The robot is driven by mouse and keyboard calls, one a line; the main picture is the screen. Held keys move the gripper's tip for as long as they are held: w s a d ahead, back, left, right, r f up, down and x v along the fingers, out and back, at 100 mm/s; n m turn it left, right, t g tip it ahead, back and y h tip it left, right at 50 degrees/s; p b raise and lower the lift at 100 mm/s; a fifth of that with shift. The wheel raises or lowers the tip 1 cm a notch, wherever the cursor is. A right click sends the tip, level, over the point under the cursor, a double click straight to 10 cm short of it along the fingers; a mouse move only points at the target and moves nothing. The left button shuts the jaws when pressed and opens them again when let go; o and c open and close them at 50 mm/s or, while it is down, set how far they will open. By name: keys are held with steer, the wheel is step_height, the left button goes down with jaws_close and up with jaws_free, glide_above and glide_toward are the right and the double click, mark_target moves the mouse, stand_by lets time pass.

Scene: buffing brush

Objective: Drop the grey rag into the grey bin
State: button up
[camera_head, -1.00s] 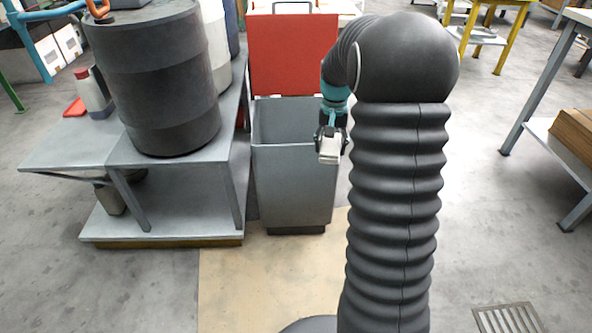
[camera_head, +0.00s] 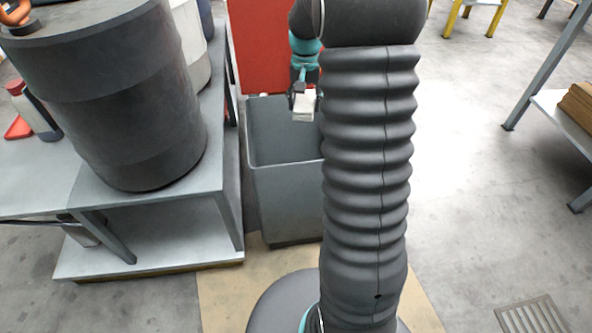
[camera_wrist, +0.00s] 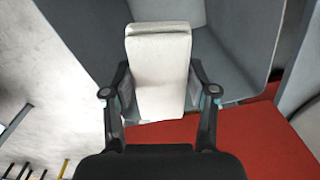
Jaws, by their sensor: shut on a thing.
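The grey rag (camera_head: 304,107), a pale folded block, is held between the fingers of my gripper (camera_head: 304,97). In the wrist view the rag (camera_wrist: 160,68) stands out between the two fingers of my gripper (camera_wrist: 160,92), which are shut on it. The grey bin (camera_head: 285,190) is open at the top and stands on the floor. In the head view the rag shows against the upper right of the bin's opening. In the wrist view the bin (camera_wrist: 235,60) lies behind and to the right of the rag. My arm hides the bin's right side.
A dark drum (camera_head: 105,100) stands on a grey metal table (camera_head: 165,200) left of the bin. A red panel (camera_head: 258,50) rises behind the bin. A shelf with cardboard (camera_head: 578,108) is at the right. Open floor (camera_head: 470,180) lies right of my arm.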

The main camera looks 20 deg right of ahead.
step_height(320, 180, down, 6)
steer(key=shift+r+b, duration=0.1)
steer(key=shift+b, duration=0.7)
steer(key=o, duration=1.2)
step_height(320, 180, up, 12)
